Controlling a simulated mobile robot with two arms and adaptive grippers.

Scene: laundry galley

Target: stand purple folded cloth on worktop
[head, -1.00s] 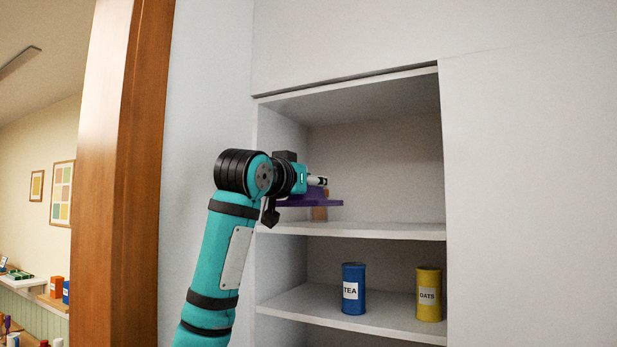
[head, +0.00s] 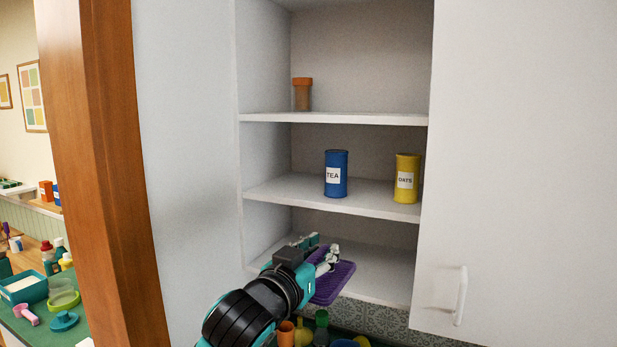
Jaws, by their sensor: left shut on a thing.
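The purple folded cloth (head: 338,281) is in the head view, low in the middle, in front of the cupboard's lowest shelf. My left gripper (head: 326,262) is shut on the cloth, and the gripper and arm hide its left part. A strip of patterned surface and several items show below the cupboard, but I cannot tell how much of the worktop is in view. My right gripper is not in view.
The open cupboard holds an orange-lidded jar (head: 302,95), a blue TEA tin (head: 336,174) and a yellow OATS tin (head: 406,178). A cupboard door with a handle (head: 460,296) is at right. A wooden post (head: 100,150) stands at left. Cups and fruit-like items (head: 303,334) crowd below.

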